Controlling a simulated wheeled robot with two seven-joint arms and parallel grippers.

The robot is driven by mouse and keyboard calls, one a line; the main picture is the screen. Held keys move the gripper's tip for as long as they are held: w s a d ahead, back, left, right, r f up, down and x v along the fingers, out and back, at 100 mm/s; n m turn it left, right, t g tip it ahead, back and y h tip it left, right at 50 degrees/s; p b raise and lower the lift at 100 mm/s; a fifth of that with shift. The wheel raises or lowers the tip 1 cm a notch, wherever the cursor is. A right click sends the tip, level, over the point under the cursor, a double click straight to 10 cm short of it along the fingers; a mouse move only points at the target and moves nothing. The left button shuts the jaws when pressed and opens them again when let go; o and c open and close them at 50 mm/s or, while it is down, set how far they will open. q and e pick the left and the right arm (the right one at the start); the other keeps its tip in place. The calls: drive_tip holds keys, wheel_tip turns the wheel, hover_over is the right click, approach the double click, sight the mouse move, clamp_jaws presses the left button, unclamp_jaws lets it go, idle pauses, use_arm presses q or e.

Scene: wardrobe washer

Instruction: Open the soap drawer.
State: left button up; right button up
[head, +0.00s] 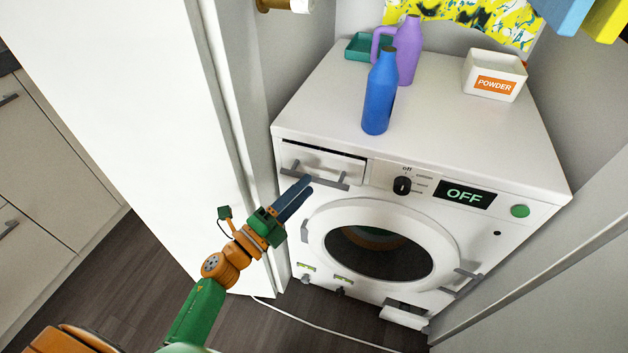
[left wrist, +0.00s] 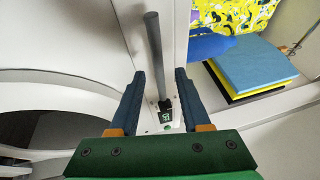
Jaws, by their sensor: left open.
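The soap drawer (head: 335,163) is at the top left of the white washer's front. In the left wrist view the bar stands between the two open fingers (left wrist: 157,88), with a gap on each side. I cannot tell how deep the bar sits between them. My right gripper is not in view.
The washer (head: 470,170) has a round door (head: 310,235), a dial (head: 402,186) and a display reading OFF (head: 465,195). A blue bottle (head: 378,95), a purple jug (head: 408,50) and a powder box (head: 494,75) stand on top. A white panel (head: 130,100) rises close on the left.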

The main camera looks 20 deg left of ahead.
sight(314, 177)
use_arm(q)
drive_tip(key=x, duration=0.4)
drive_tip(key=shift+f, duration=0.1)
clamp_jaws()
idle(1.3)
